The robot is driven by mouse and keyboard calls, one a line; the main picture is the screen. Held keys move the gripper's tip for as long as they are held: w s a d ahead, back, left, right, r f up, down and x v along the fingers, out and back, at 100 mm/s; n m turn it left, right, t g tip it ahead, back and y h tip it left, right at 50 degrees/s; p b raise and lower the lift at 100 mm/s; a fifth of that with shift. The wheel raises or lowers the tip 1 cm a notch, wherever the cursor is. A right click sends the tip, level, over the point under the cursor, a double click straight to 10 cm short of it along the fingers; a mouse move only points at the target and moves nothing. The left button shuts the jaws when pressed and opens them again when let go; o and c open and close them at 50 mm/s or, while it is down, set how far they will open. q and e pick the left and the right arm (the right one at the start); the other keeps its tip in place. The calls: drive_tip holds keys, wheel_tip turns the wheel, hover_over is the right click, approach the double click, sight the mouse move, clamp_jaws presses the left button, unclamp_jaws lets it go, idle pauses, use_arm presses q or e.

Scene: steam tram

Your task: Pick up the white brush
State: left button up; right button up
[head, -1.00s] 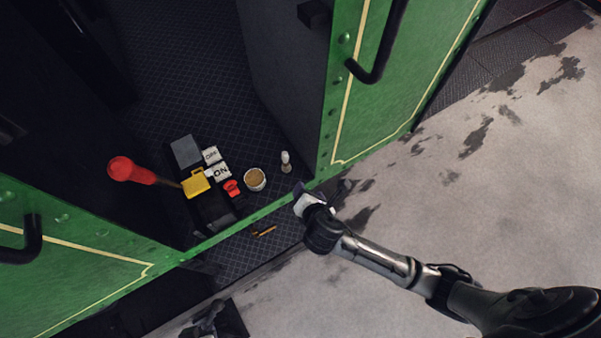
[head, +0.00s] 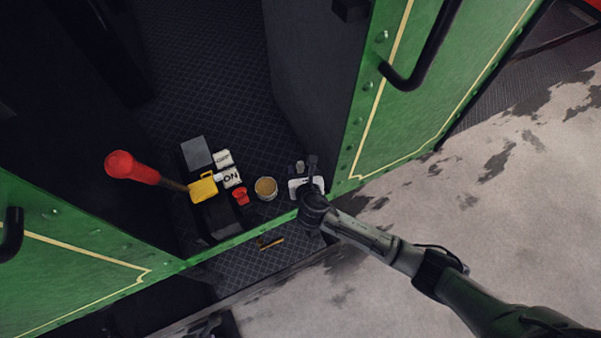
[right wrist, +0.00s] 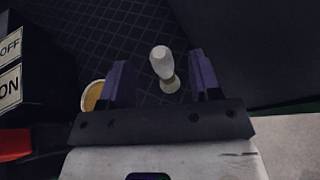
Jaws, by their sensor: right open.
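The small white brush (head: 300,166) stands on the dark floor of the tram doorway, partly covered by my right gripper (head: 304,172) in the head view. In the right wrist view the brush (right wrist: 162,66) has a pale rounded top and a narrower lower part. The open fingers of my right gripper (right wrist: 161,78) lie to its left and right with clear gaps. The brush shows between and slightly beyond the fingertips; the gripper holds nothing. I cannot make out my left gripper.
A tin with tan contents (head: 266,188) stands left of the brush. The green door panel (head: 400,100) rises close on the right.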

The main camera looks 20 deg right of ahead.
sight(300, 162)
drive_tip(key=shift+f+b+x, duration=0.15)
drive_tip(key=shift+b+x, duration=0.05)
drive_tip(key=shift+x, duration=1.15)
drive_tip(key=shift+f+b+x, duration=0.2)
drive_tip(key=shift+x, duration=1.2)
drive_tip(key=shift+s, duration=0.15)
drive_tip(key=shift+c, duration=0.2)
drive_tip(key=c, duration=1)
wheel_tip(300, 162, up, 10)
drive_tip(key=shift+r+p, duration=0.1)
drive_tip(key=shift+p, duration=0.8)
